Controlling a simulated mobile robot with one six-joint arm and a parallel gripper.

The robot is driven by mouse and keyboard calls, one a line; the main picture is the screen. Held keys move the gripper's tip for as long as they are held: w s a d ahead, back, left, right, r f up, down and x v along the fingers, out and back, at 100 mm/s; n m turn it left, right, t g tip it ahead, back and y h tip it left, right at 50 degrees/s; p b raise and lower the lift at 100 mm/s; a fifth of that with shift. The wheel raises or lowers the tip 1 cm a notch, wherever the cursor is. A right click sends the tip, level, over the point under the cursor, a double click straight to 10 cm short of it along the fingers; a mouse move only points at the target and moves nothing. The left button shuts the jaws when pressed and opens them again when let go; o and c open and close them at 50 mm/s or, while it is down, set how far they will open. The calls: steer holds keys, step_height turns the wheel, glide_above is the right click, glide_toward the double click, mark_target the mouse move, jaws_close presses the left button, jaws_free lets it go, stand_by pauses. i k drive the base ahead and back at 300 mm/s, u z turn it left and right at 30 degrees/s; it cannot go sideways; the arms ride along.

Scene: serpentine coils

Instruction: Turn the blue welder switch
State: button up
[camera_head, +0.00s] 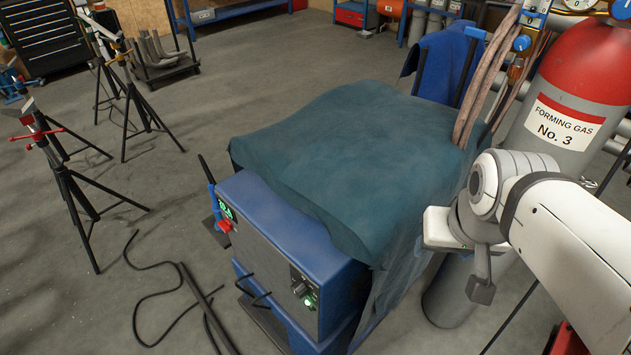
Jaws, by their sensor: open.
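The blue welder (262,232) stands in the middle of the view, with its dark front panel facing left and towards me. The panel carries a lit green display (225,211), a red part (225,226) just below it, and a dark knob (300,289) beside a green light (311,301) at the lower right. Which of these is the switch I cannot tell for sure. My gripper (478,272) is at the right, open and apart from the welder, in front of the gas cylinder. Its fingers show only partly and hold nothing that I can see.
A dark teal cloth (345,160) covers the welder's top and hangs down its side. A red and grey gas cylinder (568,95) stands at the right. Black cables (180,290) lie on the floor at the front left. Tripod stands (70,185) are at the left.

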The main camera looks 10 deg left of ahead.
mark_target(226, 226)
steer(key=u, duration=0.5)
steer(key=k, duration=0.95)
steer(key=u, duration=1.3)
steer(key=i, duration=1)
steer(key=u, duration=0.05)
